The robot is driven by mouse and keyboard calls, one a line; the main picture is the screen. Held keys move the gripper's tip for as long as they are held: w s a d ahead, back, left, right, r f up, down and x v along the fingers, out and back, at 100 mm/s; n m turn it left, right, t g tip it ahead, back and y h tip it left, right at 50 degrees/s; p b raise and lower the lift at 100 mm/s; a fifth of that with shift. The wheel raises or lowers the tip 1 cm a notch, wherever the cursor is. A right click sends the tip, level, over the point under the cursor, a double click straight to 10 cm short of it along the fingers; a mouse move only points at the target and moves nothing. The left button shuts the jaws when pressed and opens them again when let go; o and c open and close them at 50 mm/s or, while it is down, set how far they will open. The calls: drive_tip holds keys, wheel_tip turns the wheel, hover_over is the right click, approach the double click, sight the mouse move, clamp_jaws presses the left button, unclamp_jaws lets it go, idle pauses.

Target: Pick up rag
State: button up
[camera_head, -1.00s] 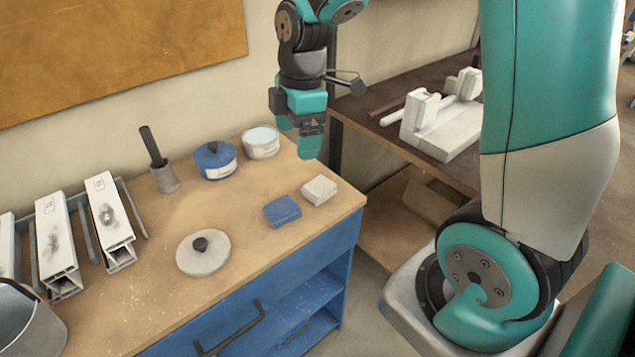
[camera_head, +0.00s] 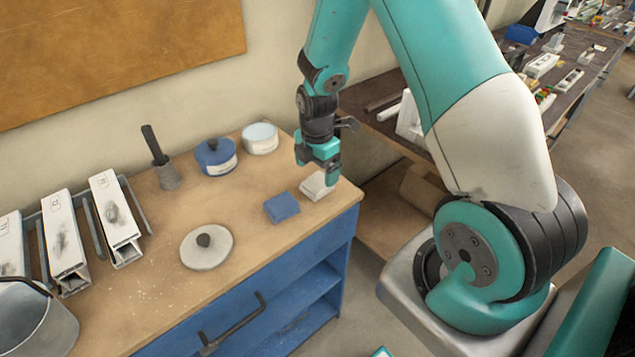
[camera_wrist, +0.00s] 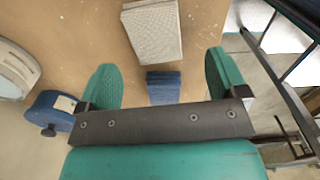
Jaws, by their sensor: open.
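In the wrist view, the blue pad (camera_wrist: 163,88) shows between the two teal fingers (camera_wrist: 161,75), partly cut off by the gripper body. The pale pad (camera_wrist: 153,32) lies beyond the fingertips, apart from them.
On the wooden bench (camera_head: 150,290) are a round lid with a knob (camera_head: 206,247), a blue pot (camera_head: 216,157), a white-blue tin (camera_head: 260,138), a dark-handled brush (camera_head: 160,160), clamped white profiles (camera_head: 115,215) and a metal bucket (camera_head: 40,320). The bench edge is close to the pads.

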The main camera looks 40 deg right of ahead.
sight(317, 181)
drive_tip(key=shift+w+d+f+p, duration=0.15)
drive_tip(key=shift+f+p, duration=0.3)
drive_tip(key=shift+f, duration=0.9)
drive_tip(key=shift+w+d+f+p, duration=0.15)
drive_tip(key=shift+f+p, duration=0.3)
drive_tip(key=shift+f, duration=0.9)
drive_tip(key=shift+a, duration=0.1)
drive_tip(key=c, duration=1)
